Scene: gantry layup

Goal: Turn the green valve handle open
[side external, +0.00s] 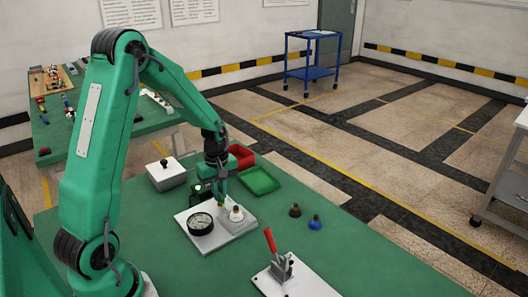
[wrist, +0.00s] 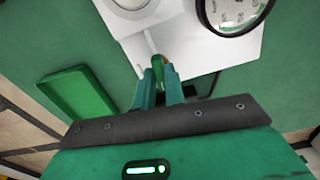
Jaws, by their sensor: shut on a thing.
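The green valve handle (wrist: 159,67) shows in the wrist view between my fingertips, at the edge of a white plate (wrist: 215,55). My gripper (wrist: 158,78) is shut on it; the fingers hide part of the handle, so its exact angle is hard to tell. In the side view my gripper (side external: 221,198) points down at the plate's back edge, beside a round dial gauge (side external: 200,223) and a white round fitting with a dark top (side external: 236,214). The handle is too small and covered to make out clearly there.
A green tray (side external: 260,181) and a red bin (side external: 241,156) stand behind my gripper. A white box with a black knob (side external: 166,173) is to the left. Black (side external: 295,210) and blue (side external: 315,221) pieces and a red-handled clamp (side external: 271,240) are to the right.

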